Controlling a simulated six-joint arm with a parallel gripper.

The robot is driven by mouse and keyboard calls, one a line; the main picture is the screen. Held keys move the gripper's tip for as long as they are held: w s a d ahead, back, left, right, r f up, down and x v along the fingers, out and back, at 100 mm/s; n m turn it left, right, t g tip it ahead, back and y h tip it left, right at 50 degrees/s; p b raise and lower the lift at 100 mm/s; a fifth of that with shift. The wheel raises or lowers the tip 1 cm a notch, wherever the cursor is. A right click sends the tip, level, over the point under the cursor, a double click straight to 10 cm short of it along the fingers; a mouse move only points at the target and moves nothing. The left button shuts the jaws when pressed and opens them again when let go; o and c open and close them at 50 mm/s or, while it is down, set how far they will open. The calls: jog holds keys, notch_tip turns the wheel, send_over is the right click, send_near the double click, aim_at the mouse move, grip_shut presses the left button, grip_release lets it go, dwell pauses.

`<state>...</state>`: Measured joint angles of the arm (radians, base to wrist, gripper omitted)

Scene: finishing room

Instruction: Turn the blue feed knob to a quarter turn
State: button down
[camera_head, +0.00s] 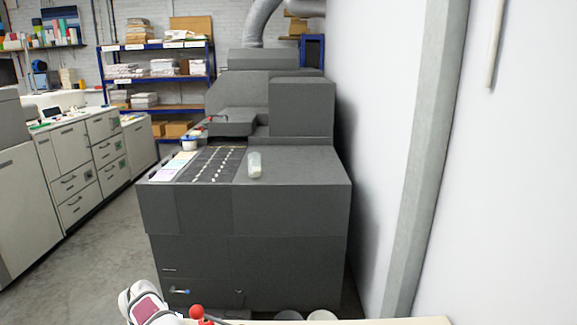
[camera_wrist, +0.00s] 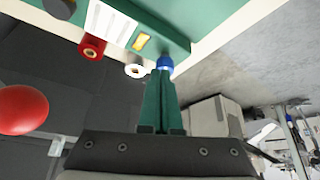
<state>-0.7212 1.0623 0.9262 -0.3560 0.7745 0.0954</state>
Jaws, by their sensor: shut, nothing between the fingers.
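The blue feed knob (camera_wrist: 165,61) sits on the edge of a green panel (camera_wrist: 160,20) at the top middle of the wrist view. My gripper (camera_wrist: 161,73) has green fingers that are shut with nothing between them. Its tips point at the blue knob and overlap its lower part in the picture; I cannot tell whether they touch it. The knob's pointer, if any, is too small to read. The head view does not clearly show the knob or the fingers.
A red knob (camera_wrist: 92,46) and a white knob (camera_wrist: 134,70) stand left of the blue one. A red ball (camera_wrist: 22,108) is at the left, also seen in the head view (camera_head: 197,311). A dark grey machine (camera_head: 290,210) stands ahead, beside a white wall (camera_head: 520,200).

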jog(key=shift+f, duration=1.65)
jog(key=shift+w+a, duration=0.25)
jog(key=shift+s+a, duration=0.2)
jog(key=shift+a, duration=0.1)
jog(key=shift+r, duration=0.1)
jog(key=shift+s+d, duration=0.2)
jog(key=shift+s, duration=0.1)
jog(key=shift+r, duration=2.95)
jog(key=shift+d+r, duration=0.1)
